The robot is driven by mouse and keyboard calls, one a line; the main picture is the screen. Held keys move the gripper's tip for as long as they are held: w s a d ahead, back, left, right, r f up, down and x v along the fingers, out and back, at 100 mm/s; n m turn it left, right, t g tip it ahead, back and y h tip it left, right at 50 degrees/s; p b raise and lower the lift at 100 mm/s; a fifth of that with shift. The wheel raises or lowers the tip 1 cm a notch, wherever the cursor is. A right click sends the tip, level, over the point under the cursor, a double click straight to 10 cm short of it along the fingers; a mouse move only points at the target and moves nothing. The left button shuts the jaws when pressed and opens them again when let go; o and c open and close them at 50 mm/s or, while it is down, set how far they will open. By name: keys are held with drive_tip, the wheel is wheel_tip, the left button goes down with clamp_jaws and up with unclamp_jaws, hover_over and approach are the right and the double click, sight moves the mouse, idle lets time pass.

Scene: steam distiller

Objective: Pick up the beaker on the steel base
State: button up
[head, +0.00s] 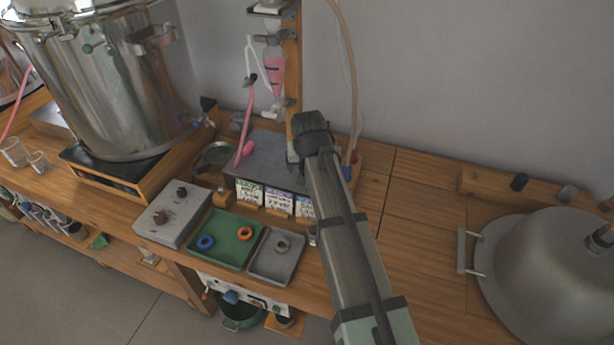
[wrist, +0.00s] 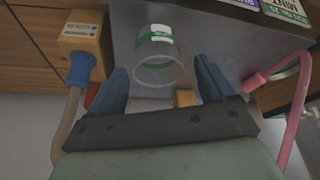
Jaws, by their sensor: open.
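The beaker (wrist: 158,55) is clear glass with a green band and white marking. In the wrist view it shows at the grey steel base (wrist: 215,45), in front of and partly between my fingertips. My gripper (wrist: 163,82) is open, with one blue finger to each side of the beaker; I cannot tell whether either touches it. In the head view the steel base (head: 268,150) stands against the wall. My arm's end is over its right part and hides the beaker there.
A pink hose (wrist: 297,110) runs close to the right finger in the wrist view. A yellow block with a blue fitting (wrist: 82,45) is at the left. In the head view, a green tray (head: 232,228) with rings lies in front of the base.

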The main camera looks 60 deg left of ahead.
drive_tip(key=x, duration=0.3)
drive_tip(key=shift+f, duration=0.25)
drive_tip(key=c, duration=1.1)
